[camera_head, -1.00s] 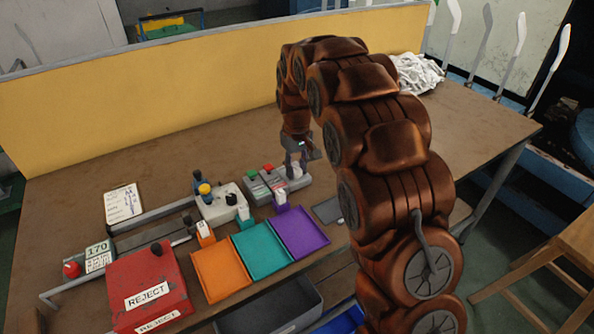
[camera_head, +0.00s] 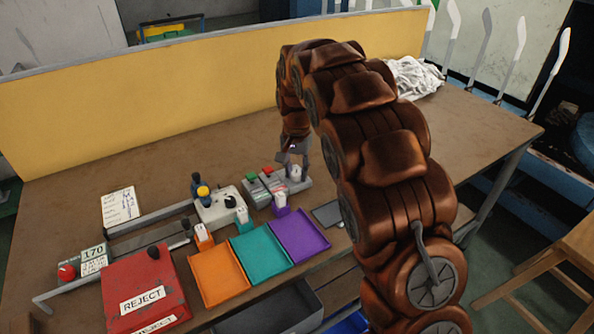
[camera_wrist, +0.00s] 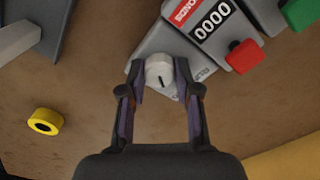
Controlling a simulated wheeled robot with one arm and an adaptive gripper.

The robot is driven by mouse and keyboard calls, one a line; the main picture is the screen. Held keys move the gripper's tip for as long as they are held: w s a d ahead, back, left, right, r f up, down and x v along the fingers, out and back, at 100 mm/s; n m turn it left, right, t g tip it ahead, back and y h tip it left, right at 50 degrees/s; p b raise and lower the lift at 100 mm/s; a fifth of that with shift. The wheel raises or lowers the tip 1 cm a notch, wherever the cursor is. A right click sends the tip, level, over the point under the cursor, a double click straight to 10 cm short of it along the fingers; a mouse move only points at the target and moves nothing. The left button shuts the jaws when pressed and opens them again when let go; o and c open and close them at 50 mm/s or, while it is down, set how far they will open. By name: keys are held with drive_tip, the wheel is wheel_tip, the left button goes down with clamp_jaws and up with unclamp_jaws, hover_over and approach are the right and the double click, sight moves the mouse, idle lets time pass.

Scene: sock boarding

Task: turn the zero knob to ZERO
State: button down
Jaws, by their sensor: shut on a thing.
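The zero knob (camera_wrist: 160,74) is a small pale round knob with a dark pointer line, on a grey panel. In the wrist view my gripper (camera_wrist: 160,80) has a finger on each side of it, shut on the knob. Beside it the panel carries a counter (camera_wrist: 212,20) reading 0000 and a red button (camera_wrist: 244,56). In the head view my gripper (camera_head: 296,160) is over the right end of the grey counter box (camera_head: 270,189). The panel lettering by the knob is partly hidden by a finger.
A green button (camera_wrist: 302,12) is at the wrist view's upper right, and a yellow ring (camera_wrist: 44,121) lies at the left. In the head view, orange (camera_head: 218,278), teal (camera_head: 262,255) and purple (camera_head: 300,235) trays and a red REJECT box (camera_head: 130,277) stand in front.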

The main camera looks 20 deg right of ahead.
sight(296, 172)
drive_tip(key=shift+w+r+m, duration=0.1)
drive_tip(key=shift+m, duration=0.6)
drive_tip(key=c, duration=0.8)
unclamp_jaws()
wheel_tip(296, 172, up, 12)
idle(0.5)
